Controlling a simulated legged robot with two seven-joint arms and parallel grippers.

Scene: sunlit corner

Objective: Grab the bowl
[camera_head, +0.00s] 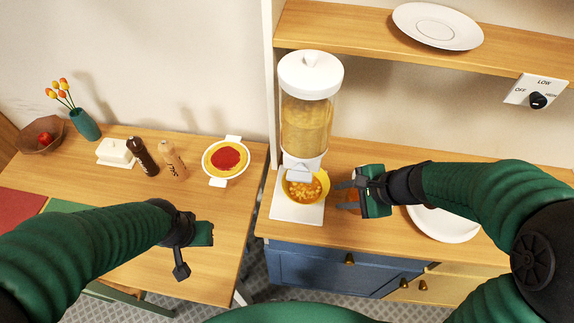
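A yellow bowl (296,194) holding orange-brown cereal stands on the white base of the cereal dispenser (306,110), under its spout. My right gripper (344,194) is just to the right of the bowl, with its dark fingers apart and pointing left toward the rim. No contact with the bowl is clear. My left gripper (182,268) is over the front of the left table, away from the bowl, pointing down. Its fingers are only partly visible.
A white plate (455,226) lies under my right arm; another plate (438,25) is on the shelf (350,33). The left table (218,270) holds a red-topped dish (213,173), two shakers, a butter dish, a vase and a brown bowl (31,145) with a red fruit.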

